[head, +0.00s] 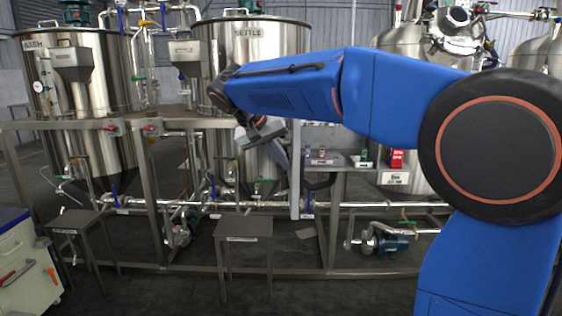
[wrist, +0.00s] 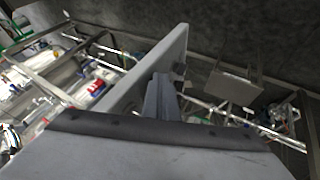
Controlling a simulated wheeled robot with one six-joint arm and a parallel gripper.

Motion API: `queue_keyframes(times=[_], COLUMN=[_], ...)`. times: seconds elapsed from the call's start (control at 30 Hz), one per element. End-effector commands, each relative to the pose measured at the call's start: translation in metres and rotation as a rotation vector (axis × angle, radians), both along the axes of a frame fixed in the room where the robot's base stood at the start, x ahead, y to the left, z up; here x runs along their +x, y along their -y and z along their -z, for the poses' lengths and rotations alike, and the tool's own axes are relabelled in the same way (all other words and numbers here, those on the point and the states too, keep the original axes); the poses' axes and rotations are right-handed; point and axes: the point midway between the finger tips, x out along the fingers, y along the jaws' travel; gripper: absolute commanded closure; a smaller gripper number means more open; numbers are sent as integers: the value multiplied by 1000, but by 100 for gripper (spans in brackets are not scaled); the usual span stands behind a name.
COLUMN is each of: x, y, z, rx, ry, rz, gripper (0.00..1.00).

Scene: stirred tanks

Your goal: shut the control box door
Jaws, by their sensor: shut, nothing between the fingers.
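A pale grey flat panel, which looks like the control box door, stands nearly edge-on in the head view (head: 295,185) as a narrow upright strip. In the wrist view the panel (wrist: 135,80) runs slantwise past my fingers, with small dark fittings on its right face. My gripper (wrist: 163,97) is shut and empty, close beside that right face. Whether it touches the panel cannot be told.
Steel tanks (head: 80,85) and (head: 260,60) stand behind a pipe frame. Two small stools (head: 242,225) and (head: 80,222) stand in front. A white cabinet (head: 25,262) is at lower left.

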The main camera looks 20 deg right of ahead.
Motion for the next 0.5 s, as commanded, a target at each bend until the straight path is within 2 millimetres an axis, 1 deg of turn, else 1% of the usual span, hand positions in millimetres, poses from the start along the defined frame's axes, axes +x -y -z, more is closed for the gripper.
queue_keyframes(times=[0.17,0.27,0.5], x=[-6,-11,-21], y=[16,29,69], z=[0,-1,-1], rx=[0,0,-1], ry=[1,1,2], rz=[-36,-69,-175], gripper=[100,100,100])
